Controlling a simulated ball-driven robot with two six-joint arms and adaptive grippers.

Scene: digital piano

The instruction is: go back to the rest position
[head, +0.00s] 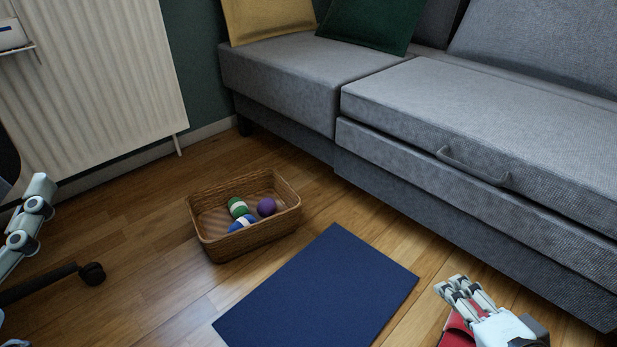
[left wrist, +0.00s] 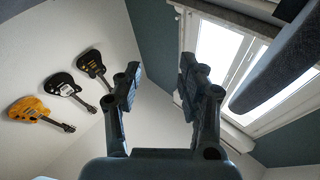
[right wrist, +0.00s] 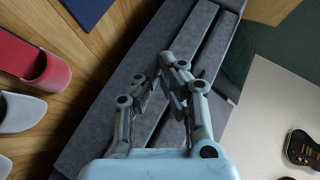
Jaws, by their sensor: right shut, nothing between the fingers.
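My right gripper (head: 456,284) is at the lower right of the head view, over the floor in front of the sofa. Its fingertips (right wrist: 165,68) meet in the right wrist view, and it holds nothing. My left gripper (left wrist: 160,78) has its fingers wide apart in the left wrist view, with nothing between them and walls and a window behind. Pale jointed parts of my left arm or gripper show at the left edge of the head view.
A wicker basket (head: 250,240) with balls inside stands on the floor, beside a blue mat (head: 318,292). The grey sofa (head: 480,130) fills the back right. A radiator (head: 95,80) is at left. A red slipper (right wrist: 45,72) lies near my right gripper.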

